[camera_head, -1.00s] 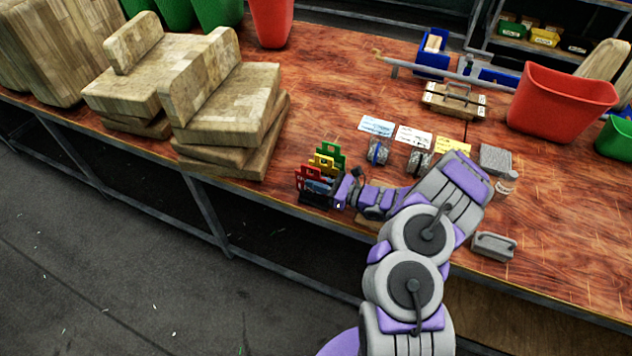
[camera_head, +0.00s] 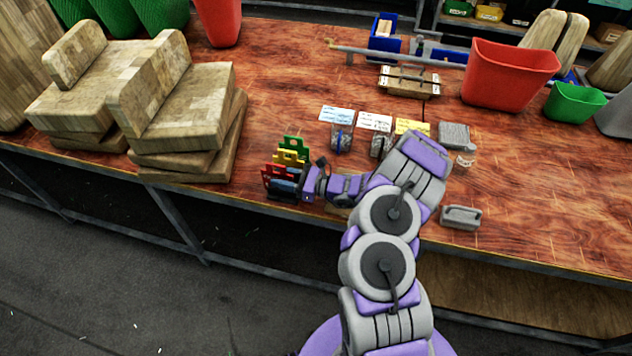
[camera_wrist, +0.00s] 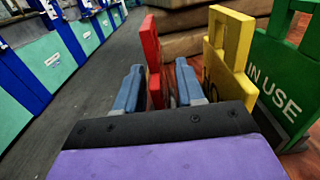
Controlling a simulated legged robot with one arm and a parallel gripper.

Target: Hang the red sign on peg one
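The red sign (camera_head: 268,171) stands upright at the left of a small row of signs near the table's front edge. In the wrist view the red sign (camera_wrist: 152,50) shows nearly edge-on between my two blue-grey fingers. My gripper (camera_wrist: 158,88) is open around it, with a visible gap at the right finger; contact at the left finger is unclear. My gripper (camera_head: 284,187) partly hides the signs in the head view. A yellow sign (camera_wrist: 231,45) and a green sign (camera_wrist: 280,75) stand to the right in the wrist view. I cannot make out peg one.
Stacked wooden blocks (camera_head: 185,110) stand left of the signs. White, blue and yellow cards lie behind my arm, with two small grey parts near them. A grey block (camera_head: 461,217) sits near the front edge. A red bin (camera_head: 508,75) and a metal bar (camera_head: 375,52) are further back.

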